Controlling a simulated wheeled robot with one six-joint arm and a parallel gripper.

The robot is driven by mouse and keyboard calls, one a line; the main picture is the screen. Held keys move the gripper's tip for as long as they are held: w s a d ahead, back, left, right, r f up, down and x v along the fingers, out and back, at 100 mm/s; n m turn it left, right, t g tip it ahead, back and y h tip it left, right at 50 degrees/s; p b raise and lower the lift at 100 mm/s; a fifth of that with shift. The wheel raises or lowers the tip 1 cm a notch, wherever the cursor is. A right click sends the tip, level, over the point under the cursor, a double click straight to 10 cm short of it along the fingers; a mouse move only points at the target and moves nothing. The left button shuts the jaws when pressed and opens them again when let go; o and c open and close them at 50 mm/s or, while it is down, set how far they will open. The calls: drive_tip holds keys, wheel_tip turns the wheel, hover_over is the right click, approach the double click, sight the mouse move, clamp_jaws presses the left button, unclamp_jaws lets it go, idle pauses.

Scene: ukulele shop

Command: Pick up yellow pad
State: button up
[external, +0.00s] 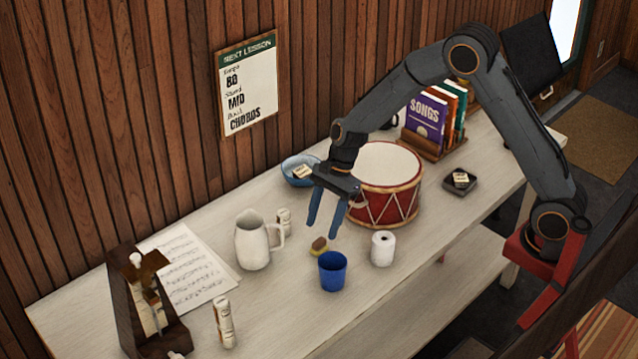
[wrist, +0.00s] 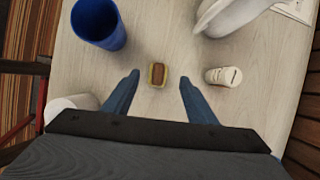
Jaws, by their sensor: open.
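The yellow pad (external: 320,246) is a small block with a brown top and yellow sides, lying on the white table behind the blue cup. In the wrist view the pad (wrist: 157,75) lies between and a little beyond my two blue fingertips. My gripper (external: 324,226) is open and empty, pointing down above the table, with the fingers apart. It also shows in the wrist view (wrist: 158,78), with a finger on each side of the pad. I see no contact with the pad.
A blue cup (external: 333,272), a white roll (external: 383,248), a white pitcher (external: 253,242) and a small labelled tube (external: 284,221) stand close around the pad. A red drum (external: 387,187) stands behind my gripper. The table's front right (external: 300,325) is clear.

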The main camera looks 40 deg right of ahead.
sight(319, 240)
drive_tip(key=shift+p+x, duration=0.75)
drive_tip(key=shift+x, duration=2.3)
drive_tip(key=shift+s+d, duration=0.1)
drive_tip(key=shift+d, duration=0.1)
drive_tip(key=c, duration=1.1)
